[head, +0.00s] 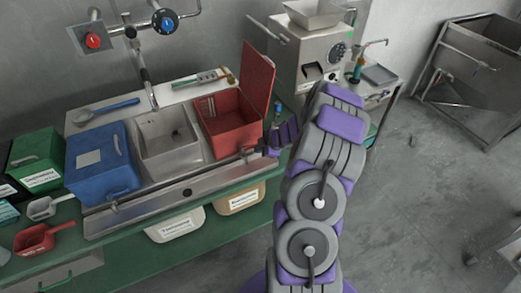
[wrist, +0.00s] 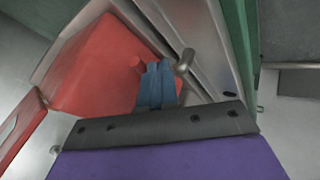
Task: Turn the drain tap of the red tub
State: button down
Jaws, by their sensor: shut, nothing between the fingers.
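The red tub (head: 226,122) stands open on the counter, its red lid (head: 257,83) raised on the right side. Its drain tap (head: 248,150) is at the lower front, partly hidden by my gripper. In the wrist view the tub's red wall (wrist: 95,70) fills the upper left, and the tap's metal handle (wrist: 184,61) shows just right of my fingers. My gripper (head: 271,150) is beside the tap at the tub's front right corner. In the wrist view my gripper's blue fingers (wrist: 156,80) are shut together and empty. I cannot tell whether they touch the tap.
A metal sink (head: 167,140) and a blue tub (head: 100,160) stand left of the red tub. A steel ledge (head: 165,197) runs along the counter front. A grinder (head: 312,55) stands behind on the right.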

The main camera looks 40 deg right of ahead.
jog(key=w+n+y+p, duration=0.1)
jog(key=p, duration=0.4)
jog(key=w+d+n+p, duration=0.1)
jog(key=n+p, duration=0.1)
jog(key=p, duration=0.3)
jog(key=shift+d+r+g+y, duration=0.3)
jog(key=shift+y, duration=0.1)
jog(key=shift+a, duration=0.2)
